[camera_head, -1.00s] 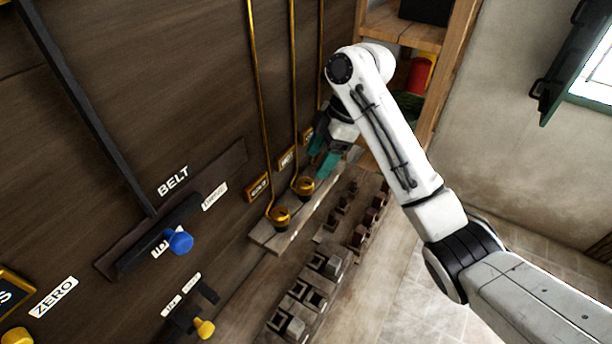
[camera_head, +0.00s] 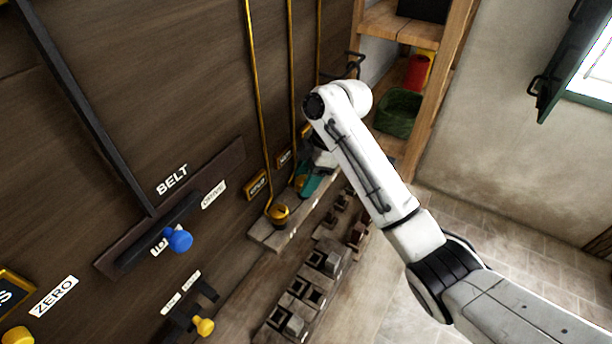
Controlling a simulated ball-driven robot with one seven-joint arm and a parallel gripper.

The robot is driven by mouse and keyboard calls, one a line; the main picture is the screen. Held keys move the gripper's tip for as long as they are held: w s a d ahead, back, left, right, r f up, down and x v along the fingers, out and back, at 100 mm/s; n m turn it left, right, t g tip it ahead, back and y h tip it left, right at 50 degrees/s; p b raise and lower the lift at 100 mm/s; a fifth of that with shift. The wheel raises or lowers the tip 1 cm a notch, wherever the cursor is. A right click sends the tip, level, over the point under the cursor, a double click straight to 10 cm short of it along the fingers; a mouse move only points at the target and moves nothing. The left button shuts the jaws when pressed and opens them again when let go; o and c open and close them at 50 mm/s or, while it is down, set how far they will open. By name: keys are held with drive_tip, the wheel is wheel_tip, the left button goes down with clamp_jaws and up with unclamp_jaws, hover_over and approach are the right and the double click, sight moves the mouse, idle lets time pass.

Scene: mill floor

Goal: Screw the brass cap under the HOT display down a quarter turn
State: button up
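A brass cap (camera_head: 278,213) sits at the foot of the nearest brass pipe, on a narrow wooden ledge (camera_head: 262,236). A small dark display (camera_head: 257,185) is on the wall above it. A second small display (camera_head: 284,158) is farther along; the lettering on both is too small to read surely. My gripper (camera_head: 308,187), with teal fingers, is down at the foot of the second pipe. The second brass cap there is mostly hidden by the fingers. I cannot tell whether the fingers touch the cap or are closed on it.
Dark square blocks and sockets (camera_head: 314,296) stand below the ledge. A blue knob (camera_head: 179,240) and a yellow knob (camera_head: 204,327) stick out from the wall on the left. A shelf with a green basket (camera_head: 398,112) and a red container (camera_head: 417,71) is behind my arm.

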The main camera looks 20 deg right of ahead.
drive_tip(key=c, duration=0.7)
drive_tip(key=shift+c, duration=0.2)
drive_tip(key=shift+m, duration=0.3)
drive_tip(key=m+t, duration=0.1)
drive_tip(key=m, duration=0.2)
drive_tip(key=shift+s+a+m+t, duration=0.1)
drive_tip(key=shift+s+m+t, duration=0.05)
drive_tip(key=shift+m+t, duration=0.2)
drive_tip(key=m, duration=0.2)
drive_tip(key=m+t+h, duration=0.1)
drive_tip(key=m, duration=0.1)
drive_tip(key=shift+s+m+h, duration=0.1)
drive_tip(key=shift+m+h, duration=0.15)
drive_tip(key=shift+h, duration=0.05)
drive_tip(key=m, duration=0.2)
drive_tip(key=m+t+h, duration=0.1)
drive_tip(key=m, duration=0.1)
drive_tip(key=shift+a+h, duration=0.2)
drive_tip(key=shift+h, duration=0.1)
drive_tip(key=shift+m+h, duration=0.9)
drive_tip(key=shift+m, duration=1.6)
